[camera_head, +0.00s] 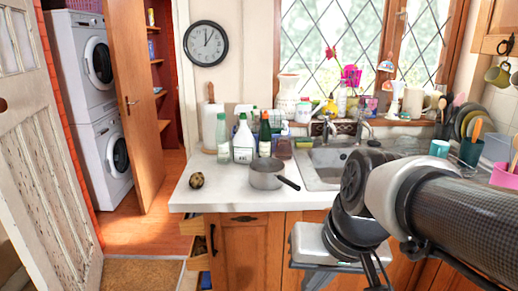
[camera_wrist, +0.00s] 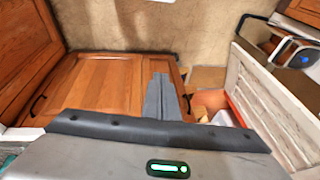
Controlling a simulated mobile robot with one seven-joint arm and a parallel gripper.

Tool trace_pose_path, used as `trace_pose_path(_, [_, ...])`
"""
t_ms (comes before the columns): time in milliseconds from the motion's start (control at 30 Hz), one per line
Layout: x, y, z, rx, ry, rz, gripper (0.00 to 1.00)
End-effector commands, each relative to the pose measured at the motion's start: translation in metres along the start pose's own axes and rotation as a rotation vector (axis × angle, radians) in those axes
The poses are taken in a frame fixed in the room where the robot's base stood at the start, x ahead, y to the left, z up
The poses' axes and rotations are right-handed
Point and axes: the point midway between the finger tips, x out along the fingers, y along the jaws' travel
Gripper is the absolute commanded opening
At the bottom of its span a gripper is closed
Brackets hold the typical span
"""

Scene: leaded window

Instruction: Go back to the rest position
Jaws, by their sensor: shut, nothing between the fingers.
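My gripper (camera_wrist: 163,97) shows in the wrist view as two grey fingers side by side, closed together with nothing between them. It points down past the wooden cabinet doors (camera_wrist: 105,85). In the head view my arm reaches in from the right, in front of the sink counter, with its wrist bent down. The fingertips are not clear in the head view. The gripper touches nothing that I can see.
The white counter (camera_head: 230,195) holds a saucepan (camera_head: 268,174), a small brown speckled object (camera_head: 197,180), several bottles and the sink (camera_head: 325,168). Open drawers (camera_head: 196,250) stick out at the counter's left end. Open floor (camera_head: 150,235) lies left of them, beside a white door (camera_head: 45,180).

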Motion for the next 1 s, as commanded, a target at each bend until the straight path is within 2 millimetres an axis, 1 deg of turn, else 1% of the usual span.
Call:
trace_pose_path(33, [-0.010, 0.008, 0.003, -0.015, 0.040, 0.026, 0.00])
trace_pose_path(300, [-0.047, 0.048, 0.015, -0.063, 0.194, 0.147, 0.00])
trace_pose_path(333, [-0.062, 0.043, 0.008, -0.061, 0.185, 0.144, 0.00])
trace_pose_path(567, [-0.110, 0.035, -0.008, -0.060, 0.180, 0.142, 0.00])
trace_pose_path(833, [-0.184, 0.023, -0.032, -0.060, 0.179, 0.141, 0.00])
trace_pose_path(900, [-0.198, 0.020, -0.036, -0.060, 0.179, 0.141, 0.00])
trace_pose_path(1000, [-0.207, 0.019, -0.040, -0.060, 0.179, 0.141, 0.00])
